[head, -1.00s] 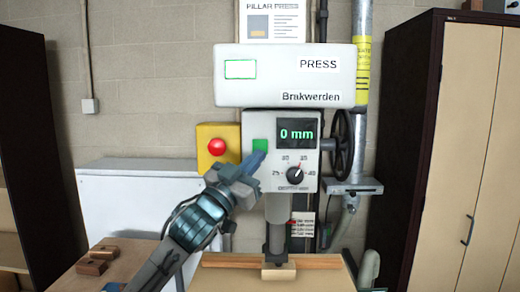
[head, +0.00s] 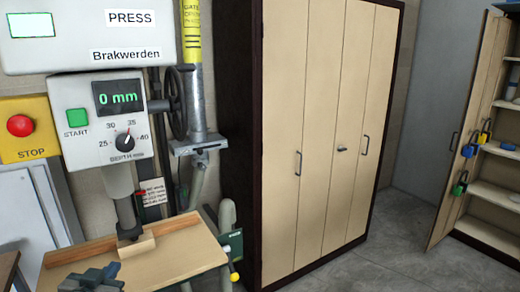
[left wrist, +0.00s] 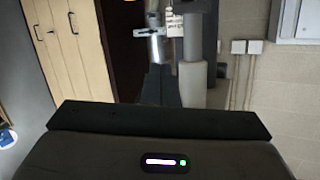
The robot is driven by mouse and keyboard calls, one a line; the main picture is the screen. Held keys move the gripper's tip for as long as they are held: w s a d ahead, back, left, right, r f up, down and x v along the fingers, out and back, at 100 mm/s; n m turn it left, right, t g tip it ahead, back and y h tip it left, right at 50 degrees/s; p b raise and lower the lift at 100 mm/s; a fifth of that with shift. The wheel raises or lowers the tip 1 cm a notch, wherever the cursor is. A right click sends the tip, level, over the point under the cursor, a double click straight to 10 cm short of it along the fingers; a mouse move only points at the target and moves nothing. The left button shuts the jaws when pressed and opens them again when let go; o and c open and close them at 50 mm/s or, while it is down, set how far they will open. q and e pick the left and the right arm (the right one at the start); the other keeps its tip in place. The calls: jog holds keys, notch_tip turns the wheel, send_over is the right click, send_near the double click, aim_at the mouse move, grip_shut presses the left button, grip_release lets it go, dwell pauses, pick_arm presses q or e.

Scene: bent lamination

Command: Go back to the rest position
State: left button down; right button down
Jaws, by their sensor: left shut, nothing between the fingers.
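My left gripper (head: 110,272) is at the bottom left of the head view, low in front of the press table and well below the green START button (head: 77,121). Its fingers are shut and hold nothing; they also show as dark shapes in the left wrist view (left wrist: 160,86). The press (head: 88,42) reads 0 mm on its display (head: 118,97). My right gripper is not in view.
The press table (head: 175,262) carries a pale wooden block (head: 136,246) under the ram. A red STOP button (head: 20,126) is at the left. A tall closed cabinet (head: 325,140) stands at the right, and an open cupboard with padlocks (head: 468,150) is beyond. Grey floor (head: 385,245) between is clear.

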pick_arm(q)
jog(key=s+d+f+g, duration=0.3)
jog(key=s+f+g, duration=0.3)
jog(key=s+f, duration=0.65)
jog(key=s+d+f+g, duration=0.3)
jog(key=s+f+g, duration=0.2)
jog(key=s+f, duration=0.8)
notch_tip(320, 180, down, 32)
jog(key=s+a+g+b, duration=0.2)
jog(key=a+b, duration=0.1)
jog(key=s+f+g+b, duration=0.1)
jog(key=s+f+b, duration=0.1)
jog(key=s+f, duration=1.6)
notch_tip(320, 180, down, 4)
jog(key=shift+s+a+f+n+b, duration=0.25)
jog(key=shift+s+a+n+b, duration=0.05)
jog(key=shift+a+b, duration=0.1)
